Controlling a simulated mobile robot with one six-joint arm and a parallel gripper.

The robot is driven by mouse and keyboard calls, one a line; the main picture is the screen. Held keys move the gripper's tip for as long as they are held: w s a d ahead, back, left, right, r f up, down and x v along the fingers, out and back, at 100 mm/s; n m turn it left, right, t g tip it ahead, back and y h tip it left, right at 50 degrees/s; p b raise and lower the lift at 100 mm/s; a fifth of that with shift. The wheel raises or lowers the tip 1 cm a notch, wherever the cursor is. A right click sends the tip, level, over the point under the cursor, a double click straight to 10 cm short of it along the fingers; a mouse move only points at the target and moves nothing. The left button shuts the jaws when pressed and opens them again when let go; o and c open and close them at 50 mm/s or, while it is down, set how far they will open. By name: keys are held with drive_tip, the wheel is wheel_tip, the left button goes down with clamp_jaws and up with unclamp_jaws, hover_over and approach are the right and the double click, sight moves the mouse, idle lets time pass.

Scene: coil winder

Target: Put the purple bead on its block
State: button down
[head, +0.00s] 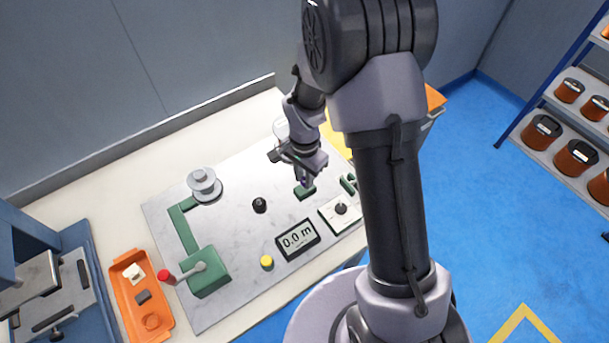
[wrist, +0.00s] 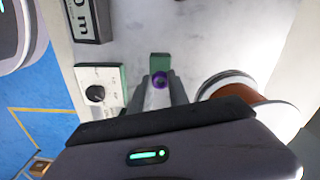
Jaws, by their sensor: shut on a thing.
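The purple bead (wrist: 159,82) is a small ring between my fingertips in the wrist view. My gripper (wrist: 160,88) is shut on it. The green block (wrist: 159,63) lies on the grey plate just beyond the bead in that view, and its near part is hidden by the bead and fingers. In the head view my gripper (head: 303,177) points down right at the green block (head: 304,193). The bead is barely visible there, and I cannot tell whether it touches the block.
A copper spool with white flanges (wrist: 240,98) stands close right of my fingers in the wrist view. A dial box (wrist: 98,92) is to their left. The display (head: 297,240), black knob (head: 259,205) and yellow button (head: 266,262) sit on the plate. An orange tray (head: 126,263) is far left.

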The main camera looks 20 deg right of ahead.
drive_tip(key=shift+f, duration=0.2)
drive_tip(key=shift+f+b, duration=0.9)
drive_tip(key=shift+b, duration=0.1)
drive_tip(key=c, duration=1.2)
unclamp_jaws()
drive_tip(key=shift+o, duration=0.2)
wheel_tip(320, 180, up, 17)
drive_tip(key=p, duration=0.5)
drive_tip(key=shift+r+p, duration=0.2)
drive_tip(key=shift+p, duration=0.15)
